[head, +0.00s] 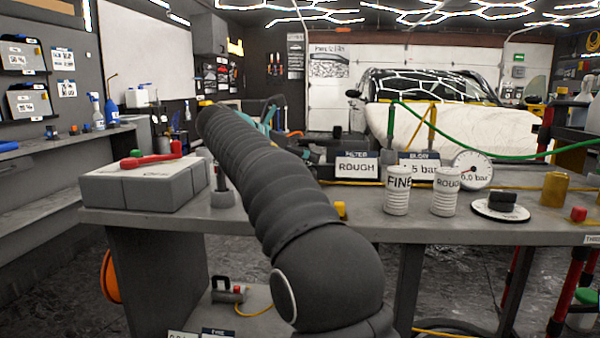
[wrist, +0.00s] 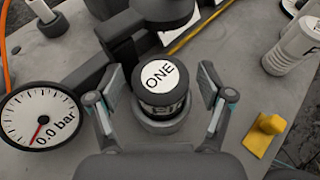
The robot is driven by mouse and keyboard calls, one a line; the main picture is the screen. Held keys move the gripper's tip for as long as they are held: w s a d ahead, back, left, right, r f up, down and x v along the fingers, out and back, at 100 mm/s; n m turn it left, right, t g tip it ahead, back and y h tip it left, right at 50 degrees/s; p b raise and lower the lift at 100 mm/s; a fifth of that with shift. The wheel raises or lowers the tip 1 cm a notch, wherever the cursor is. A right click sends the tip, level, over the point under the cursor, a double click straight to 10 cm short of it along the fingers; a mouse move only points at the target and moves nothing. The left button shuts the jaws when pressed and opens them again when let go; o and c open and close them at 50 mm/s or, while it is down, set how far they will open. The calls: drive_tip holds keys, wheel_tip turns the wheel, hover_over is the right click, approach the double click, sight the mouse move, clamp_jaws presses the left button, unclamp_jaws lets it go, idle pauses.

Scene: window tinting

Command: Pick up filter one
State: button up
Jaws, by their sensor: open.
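Filter one (wrist: 161,78) is a short dark cylinder with a white disc reading "ONE" on its top and a partly visible label on its side. In the wrist view it sits upright on a grey base on the bench. My gripper (wrist: 163,88) is open, with one finger on each side of the filter. A gap shows between each finger and the filter, and nothing is held. In the head view my arm covers the place where the gripper and filter are.
A gauge (wrist: 42,119) reading 0.0 bar lies left of the gripper. Dark piping (wrist: 120,28) adjoins the filter. A yellow piece (wrist: 264,133) stands right. White canisters marked FINE (head: 397,193) and ROUGH (head: 444,192) stand on the bench (head: 340,228). A grey case (head: 145,184) sits left.

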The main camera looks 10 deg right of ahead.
drive_tip(key=c, duration=1.3)
drive_tip(key=shift+r, duration=0.1)
